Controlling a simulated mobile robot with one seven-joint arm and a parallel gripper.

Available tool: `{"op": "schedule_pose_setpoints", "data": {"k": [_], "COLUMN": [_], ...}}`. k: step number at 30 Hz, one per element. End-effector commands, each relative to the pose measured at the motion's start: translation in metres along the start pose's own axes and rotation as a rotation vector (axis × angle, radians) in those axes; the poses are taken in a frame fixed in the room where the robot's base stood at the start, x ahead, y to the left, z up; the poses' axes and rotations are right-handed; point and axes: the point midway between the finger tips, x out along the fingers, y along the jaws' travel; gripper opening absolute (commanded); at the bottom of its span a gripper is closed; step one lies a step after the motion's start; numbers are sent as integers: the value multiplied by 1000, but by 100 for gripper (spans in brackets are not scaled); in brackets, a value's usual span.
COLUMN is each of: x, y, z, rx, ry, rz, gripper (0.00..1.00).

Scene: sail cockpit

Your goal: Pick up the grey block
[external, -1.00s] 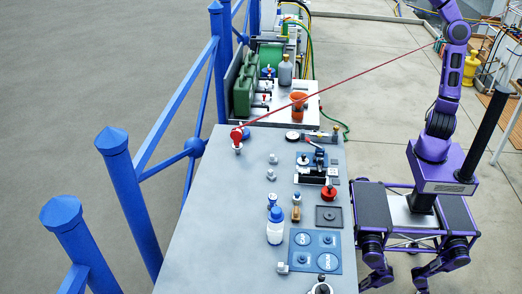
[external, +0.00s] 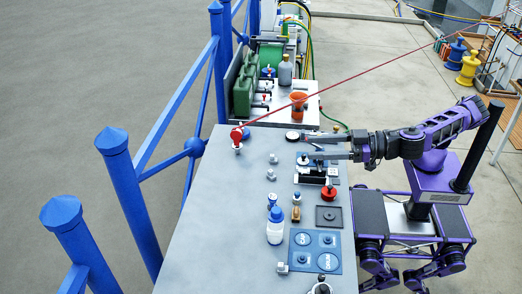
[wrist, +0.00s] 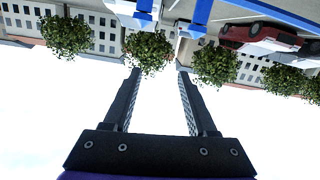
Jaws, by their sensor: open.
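Several small grey pieces lie on the grey table; I cannot tell for sure which is the grey block. One boxy grey piece (external: 283,268) sits at the lower left corner of the blue mat. Two more small grey pieces, an upper one (external: 272,158) and a lower one (external: 271,174), lie left of the black device. My gripper (external: 308,147) reaches out level over the table's right side, above the black device, and is open. In the wrist view my open gripper (wrist: 158,72) has nothing between its fingers, and no block shows there.
The table (external: 215,220) is clear on its left. A white bottle with a blue cap (external: 275,228), a red knob (external: 328,193), a dark square plate (external: 329,217) and the blue mat (external: 315,240) stand to the right. A red line runs from the red-topped fitting (external: 237,135) over the arm.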

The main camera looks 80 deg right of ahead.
Motion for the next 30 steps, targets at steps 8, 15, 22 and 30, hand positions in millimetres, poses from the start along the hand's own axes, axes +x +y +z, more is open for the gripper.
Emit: {"op": "schedule_pose_setpoints", "data": {"k": [8,15,22,30], "x": [-47,-62,-21,32], "y": [-114,-127,-126,-124], "z": [245,317,329,344], "rx": [84,115,116,116], "ry": [-217,-274,-275,-275], "rz": [15,49,51,49], "gripper": [57,57,57,57]}}
